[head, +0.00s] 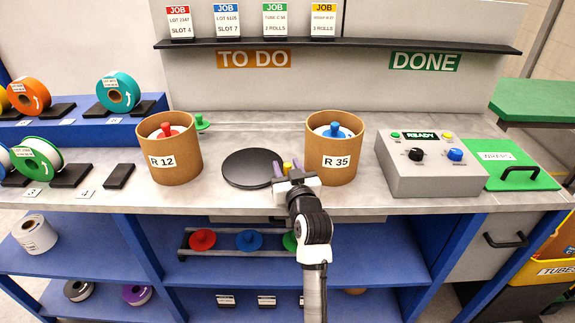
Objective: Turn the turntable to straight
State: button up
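The turntable (250,168) is a flat black disc on the grey bench, between two brown cardboard tubs. A small yellow piece (287,167) shows at its right edge; I cannot tell if it is fixed to the disc. My gripper (287,168) reaches over the bench's front edge to this spot. Its two purple fingers stand on either side of the yellow piece. I cannot tell whether they touch it. My gripper's body hides what lies below the yellow piece.
Tub R 35 (333,160) stands close to the right of my gripper, and tub R 12 (174,162) left of the disc. A control box (430,170) reading READY stands further right. A green knobbed piece (202,123) lies behind R 12. Bench behind the disc is clear.

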jog(key=shift+c, duration=0.3)
grip_shut()
